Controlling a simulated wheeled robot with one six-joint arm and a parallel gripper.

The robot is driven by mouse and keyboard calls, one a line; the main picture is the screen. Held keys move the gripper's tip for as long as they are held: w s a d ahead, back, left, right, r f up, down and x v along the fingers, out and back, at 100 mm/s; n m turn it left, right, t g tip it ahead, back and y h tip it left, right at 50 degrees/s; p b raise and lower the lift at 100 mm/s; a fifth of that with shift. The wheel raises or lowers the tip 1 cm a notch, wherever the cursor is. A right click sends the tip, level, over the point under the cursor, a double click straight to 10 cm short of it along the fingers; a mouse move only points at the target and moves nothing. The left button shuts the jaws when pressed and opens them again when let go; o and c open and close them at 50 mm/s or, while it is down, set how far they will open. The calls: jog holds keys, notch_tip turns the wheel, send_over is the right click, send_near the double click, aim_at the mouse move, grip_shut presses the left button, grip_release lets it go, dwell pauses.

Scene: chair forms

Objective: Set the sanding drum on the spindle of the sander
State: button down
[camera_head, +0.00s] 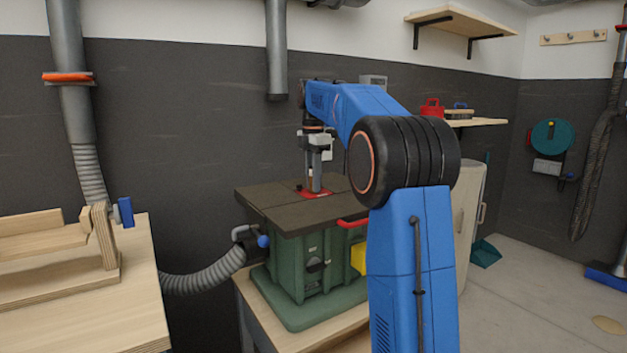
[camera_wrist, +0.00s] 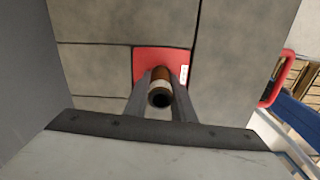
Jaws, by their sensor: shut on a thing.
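The green sander (camera_head: 315,262) stands on a wooden bench, with a dark flat table top (camera_head: 275,205) and a red insert plate (camera_head: 325,194). The plate also shows in the wrist view (camera_wrist: 148,57). My gripper (camera_head: 316,184) points down just above the plate. In the wrist view my gripper (camera_wrist: 160,88) is shut on the sanding drum (camera_wrist: 161,88), an upright tube with an orange-brown side, a pale band and a dark hollow near end. In the head view the fingers mostly hide the drum. I cannot make out the spindle, nor whether the drum is around it.
A red handle (camera_head: 352,222) sticks out at the sander's right side. A grey hose (camera_head: 205,278) joins it at the left. A wooden bench (camera_head: 80,300) with a plywood fixture (camera_head: 103,235) stands at the left. The table top around the plate is clear.

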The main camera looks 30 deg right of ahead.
jog(key=shift+f, duration=0.3)
jog(key=c, duration=1.4)
grip_release()
notch_tip(320, 180, up, 12)
jog(key=shift+f, duration=0.1)
